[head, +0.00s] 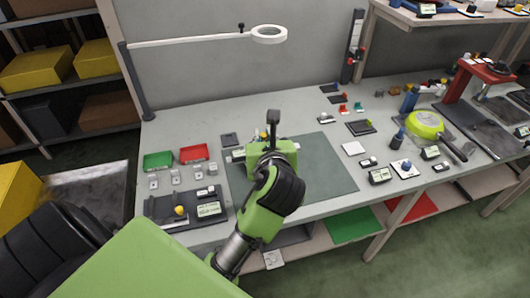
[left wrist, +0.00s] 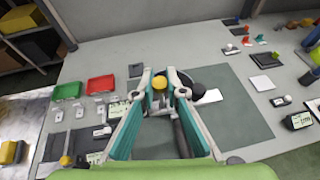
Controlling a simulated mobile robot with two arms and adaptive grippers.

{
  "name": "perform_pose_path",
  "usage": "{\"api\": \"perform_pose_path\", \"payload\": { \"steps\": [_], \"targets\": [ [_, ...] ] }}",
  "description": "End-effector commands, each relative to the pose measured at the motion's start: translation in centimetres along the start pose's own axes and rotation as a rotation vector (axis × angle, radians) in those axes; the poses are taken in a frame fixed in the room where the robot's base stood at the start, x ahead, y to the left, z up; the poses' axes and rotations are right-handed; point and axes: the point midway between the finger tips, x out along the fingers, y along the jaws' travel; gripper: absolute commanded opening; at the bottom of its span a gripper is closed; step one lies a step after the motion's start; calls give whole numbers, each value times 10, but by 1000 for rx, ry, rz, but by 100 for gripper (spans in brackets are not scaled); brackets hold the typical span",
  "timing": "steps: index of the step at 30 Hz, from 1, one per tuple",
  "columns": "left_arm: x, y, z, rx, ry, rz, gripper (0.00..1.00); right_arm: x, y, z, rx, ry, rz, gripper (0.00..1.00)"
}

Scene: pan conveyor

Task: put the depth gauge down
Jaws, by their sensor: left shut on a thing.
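My left gripper (head: 268,147) is over the dark green mat (head: 325,165) on the workbench, with its fingertips hidden behind its own body in the head view. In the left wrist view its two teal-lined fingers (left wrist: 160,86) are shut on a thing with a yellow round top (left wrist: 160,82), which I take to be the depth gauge. My right gripper is in neither view.
Green (head: 158,161) and red (head: 194,153) trays stand left of the mat, with small grey blocks before them. A black tray (head: 160,207) lies at the front left. A white pad (head: 353,148) and a green pan (head: 425,123) are to the right. The mat's right part is clear.

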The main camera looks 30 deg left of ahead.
Motion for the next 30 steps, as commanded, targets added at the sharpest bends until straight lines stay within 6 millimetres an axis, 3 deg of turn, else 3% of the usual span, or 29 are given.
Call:
{"api": "perform_pose_path", "payload": {
  "steps": [3,6,11,15,20,30],
  "targets": [
    [32,-3,0,1,0,5,0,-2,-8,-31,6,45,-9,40],
    [59,-7,0,1,0,4,0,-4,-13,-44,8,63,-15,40],
    [99,-13,-14,2,3,3,0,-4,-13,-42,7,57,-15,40],
    [124,-16,-27,0,1,2,0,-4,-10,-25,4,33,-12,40],
    [138,-17,-34,-1,0,1,0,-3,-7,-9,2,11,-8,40],
    [156,-19,-66,-1,1,-1,0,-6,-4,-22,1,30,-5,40]
  ]
}}
